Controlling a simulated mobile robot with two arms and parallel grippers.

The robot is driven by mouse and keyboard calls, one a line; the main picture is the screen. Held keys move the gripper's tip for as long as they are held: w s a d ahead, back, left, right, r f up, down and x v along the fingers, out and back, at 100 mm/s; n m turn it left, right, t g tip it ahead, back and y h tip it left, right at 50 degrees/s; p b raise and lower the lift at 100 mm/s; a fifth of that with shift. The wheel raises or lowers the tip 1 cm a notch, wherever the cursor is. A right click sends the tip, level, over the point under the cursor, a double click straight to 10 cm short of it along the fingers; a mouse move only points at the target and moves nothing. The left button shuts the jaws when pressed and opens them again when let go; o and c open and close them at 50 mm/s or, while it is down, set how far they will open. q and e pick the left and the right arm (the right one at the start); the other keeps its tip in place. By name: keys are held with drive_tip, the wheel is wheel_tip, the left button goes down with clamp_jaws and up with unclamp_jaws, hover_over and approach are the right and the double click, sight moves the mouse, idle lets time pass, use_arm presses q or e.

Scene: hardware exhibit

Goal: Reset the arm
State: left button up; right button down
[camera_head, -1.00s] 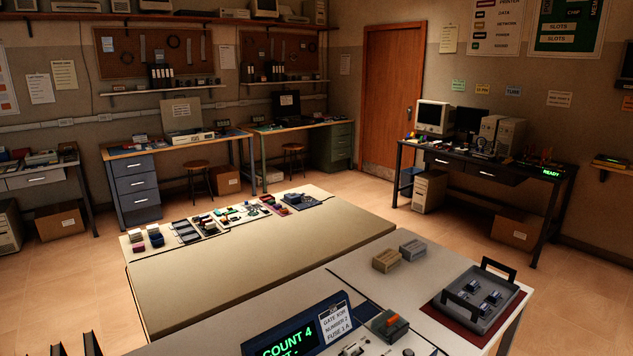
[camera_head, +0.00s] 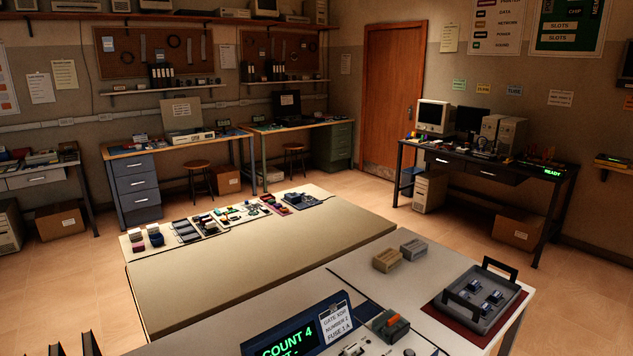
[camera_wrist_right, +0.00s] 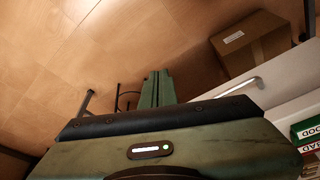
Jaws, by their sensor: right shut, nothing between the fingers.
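My right gripper (camera_wrist_right: 158,76) shows in the right wrist view as two green fingers side by side, shut and empty, above the green and black wrist housing (camera_wrist_right: 160,140). It hangs over bare wooden-tone floor (camera_wrist_right: 90,45) and touches nothing that I can see. Neither gripper shows in the head view, and my left gripper is in no view.
A white table (camera_head: 350,275) with a lit count display (camera_head: 290,338), two small boxes and a grey tray (camera_head: 450,312) stands in front. A beige table (camera_head: 250,255) adjoins it. The right wrist view shows a cardboard box (camera_wrist_right: 250,42) and a white drawer front (camera_wrist_right: 275,95).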

drive_tip(key=s+f+g+b, duration=0.1)
drive_tip(key=s+f, duration=0.1)
drive_tip(key=f, duration=0.9)
drive_tip(key=s+f, duration=0.3)
drive_tip(key=f, duration=0.7)
drive_tip(key=s+d+f+g+b, duration=0.1)
drive_tip(key=s+d+f, duration=0.2)
drive_tip(key=s+f, duration=1.1)
drive_tip(key=shift+s+f, duration=0.25)
drive_tip(key=shift+s, duration=0.3)
drive_tip(key=shift+d, duration=0.1)
